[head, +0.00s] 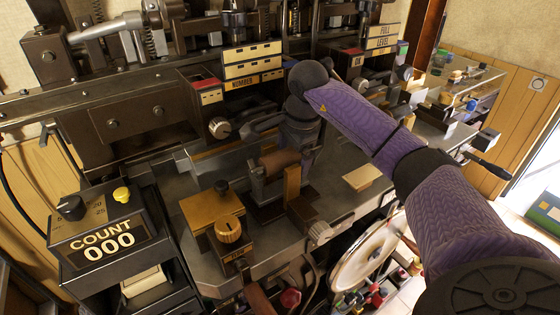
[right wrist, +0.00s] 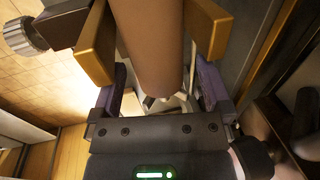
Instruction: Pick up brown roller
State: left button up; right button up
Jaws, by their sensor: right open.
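The brown roller (head: 280,161) sits in a cradle on the press bed, between a dark metal bracket and a brass upright (head: 292,186) in the head view. In the right wrist view the brown roller (right wrist: 150,45) fills the upper middle, between brass brackets (right wrist: 95,48). My right gripper (right wrist: 158,88) is open, with one purple finger on each side of the roller's near end. I cannot tell whether either finger touches it. In the head view my right wrist is just behind and above the roller, and its fingertips are hard to make out. My left gripper is not in view.
A brass block with a knob (head: 228,228) stands left of the roller. A tan block (head: 361,177) lies on the bed to the right. The press frame (head: 130,125) rises close behind.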

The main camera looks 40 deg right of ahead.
grip_shut()
dwell(0.3)
